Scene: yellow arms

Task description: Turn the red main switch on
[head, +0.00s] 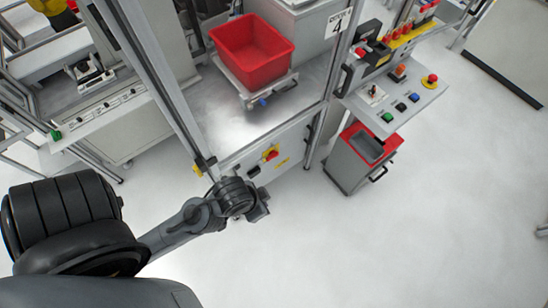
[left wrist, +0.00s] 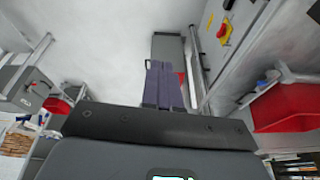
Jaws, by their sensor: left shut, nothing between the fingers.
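The red main switch (head: 270,154) is a red knob on a yellow plate, set on the grey front panel of the machine, below the red bin. In the left wrist view the switch (left wrist: 225,29) is at the upper right, on a panel seen at a slant. Its knob is too small for me to read its position. My left gripper (head: 261,203) is in front of the panel, below and slightly left of the switch in the head view, apart from it. Its fingers (left wrist: 160,68) are shut and empty. My right gripper is not in view.
A red bin (head: 255,55) sits on a shelf above the panel. A frame post (head: 160,80) stands left of the switch. A control console (head: 405,95) with buttons and a red-topped grey bin (head: 347,163) are to the right. The floor (head: 400,250) in front is clear.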

